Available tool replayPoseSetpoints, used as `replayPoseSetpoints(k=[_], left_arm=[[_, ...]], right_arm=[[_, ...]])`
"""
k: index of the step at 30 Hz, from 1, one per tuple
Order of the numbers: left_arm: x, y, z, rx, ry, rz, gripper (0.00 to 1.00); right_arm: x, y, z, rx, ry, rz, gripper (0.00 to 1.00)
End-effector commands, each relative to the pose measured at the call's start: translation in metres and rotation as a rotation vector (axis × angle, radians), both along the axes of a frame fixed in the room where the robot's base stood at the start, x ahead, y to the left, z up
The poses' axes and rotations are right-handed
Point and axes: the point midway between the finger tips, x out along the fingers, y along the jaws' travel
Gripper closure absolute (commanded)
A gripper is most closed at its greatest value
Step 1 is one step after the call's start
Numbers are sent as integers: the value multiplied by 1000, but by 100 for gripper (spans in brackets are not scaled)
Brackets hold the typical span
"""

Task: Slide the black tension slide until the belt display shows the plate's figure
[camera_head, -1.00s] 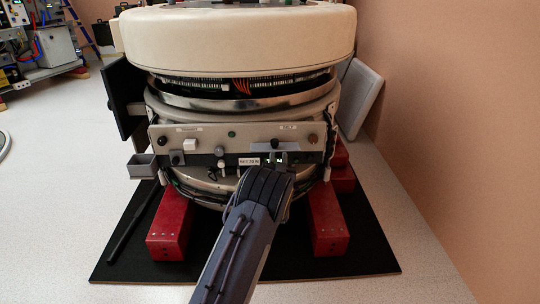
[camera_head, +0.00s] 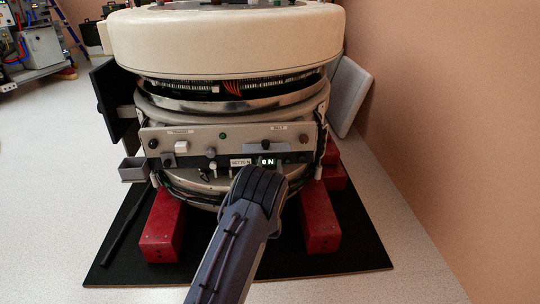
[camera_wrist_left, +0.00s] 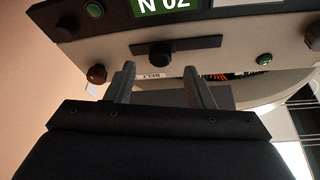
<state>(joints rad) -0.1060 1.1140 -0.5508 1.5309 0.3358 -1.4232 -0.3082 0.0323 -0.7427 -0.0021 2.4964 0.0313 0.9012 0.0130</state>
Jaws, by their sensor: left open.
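The black tension slide (camera_head: 266,146) is a dark knob on a strip under the BELT label on the machine's front panel. In the left wrist view, which looks upside down, the black slide (camera_wrist_left: 160,54) stands just beyond my fingertips, apart from them. The belt display (camera_head: 267,161) is lit below it; I make out "0 N" in the head view. The wrist view cuts the display (camera_wrist_left: 172,5) and seems to show one more digit. The white plate (camera_head: 241,162) left of it reads SET 70 N. My left gripper (camera_wrist_left: 160,72) is open and empty. In the head view my wrist hides its fingers.
Other knobs, such as a brown knob (camera_head: 304,139) and a white switch (camera_head: 182,146), sit on the same panel. Red feet (camera_head: 320,222) stand on a black mat (camera_head: 275,265) below. A small grey bin (camera_head: 132,172) hangs at the panel's left.

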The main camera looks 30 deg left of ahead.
Motion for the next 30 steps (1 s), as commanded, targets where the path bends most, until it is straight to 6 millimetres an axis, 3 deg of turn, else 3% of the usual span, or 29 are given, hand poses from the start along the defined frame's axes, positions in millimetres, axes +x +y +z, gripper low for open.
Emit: replayPoseSetpoints(k=[8,23,30], left_arm=[[-27,-14,-12,0,3,-1,52],[-29,-14,-13,0,0,-1,52],[-31,10,12,-171,93,12,52]], right_arm=[[0,0,10,0,0,0,50],[0,0,10,0,0,0,50],[0,0,13,0,0,0,50]])
